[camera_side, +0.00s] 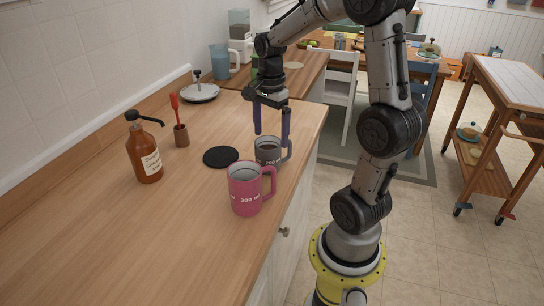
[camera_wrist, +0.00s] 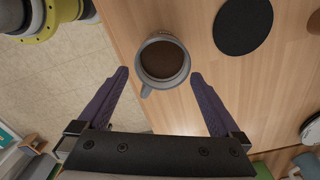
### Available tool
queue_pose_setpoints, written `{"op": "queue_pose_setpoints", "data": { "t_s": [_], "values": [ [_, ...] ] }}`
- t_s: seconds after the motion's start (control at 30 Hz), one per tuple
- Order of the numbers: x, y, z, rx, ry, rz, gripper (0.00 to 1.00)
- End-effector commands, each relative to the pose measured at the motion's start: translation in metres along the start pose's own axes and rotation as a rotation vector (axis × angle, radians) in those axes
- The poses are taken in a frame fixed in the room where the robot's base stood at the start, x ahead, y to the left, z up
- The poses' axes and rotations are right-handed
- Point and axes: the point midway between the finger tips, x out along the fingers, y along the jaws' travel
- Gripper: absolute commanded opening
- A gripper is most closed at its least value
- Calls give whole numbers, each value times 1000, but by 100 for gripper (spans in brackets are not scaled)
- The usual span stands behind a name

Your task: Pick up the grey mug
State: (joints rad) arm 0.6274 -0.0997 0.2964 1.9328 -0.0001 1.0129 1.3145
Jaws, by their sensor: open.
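The grey mug (camera_side: 268,154) stands upright on the wooden counter near its right edge, behind the pink mug, with its handle to the right. It also shows in the wrist view (camera_wrist: 164,61), with dark brown contents and its handle toward the lower left. My gripper (camera_side: 271,137) points down over the grey mug, with its two dark purple fingers spread wide. In the wrist view my gripper (camera_wrist: 160,74) has a finger on either side of the mug's near part. It is open and holds nothing. Whether a finger touches the mug cannot be told.
The pink mug (camera_side: 245,192) stands just in front of the grey mug. A black round coaster (camera_side: 221,157) lies left of it. A brown pump bottle (camera_side: 144,153) and a small cup with a red utensil (camera_side: 181,136) stand further left. The counter's front left is clear.

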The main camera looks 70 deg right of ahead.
Motion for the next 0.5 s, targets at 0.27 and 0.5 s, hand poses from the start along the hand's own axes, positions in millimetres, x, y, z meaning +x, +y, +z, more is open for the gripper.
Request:
{"op": "queue_pose_setpoints", "data": {
  "t_s": [0.27, 0.5],
  "values": [
    [22, 0, 0, -1, 0, 1, 100],
    [55, -2, -2, -1, -1, 3, 100]
  ]
}}
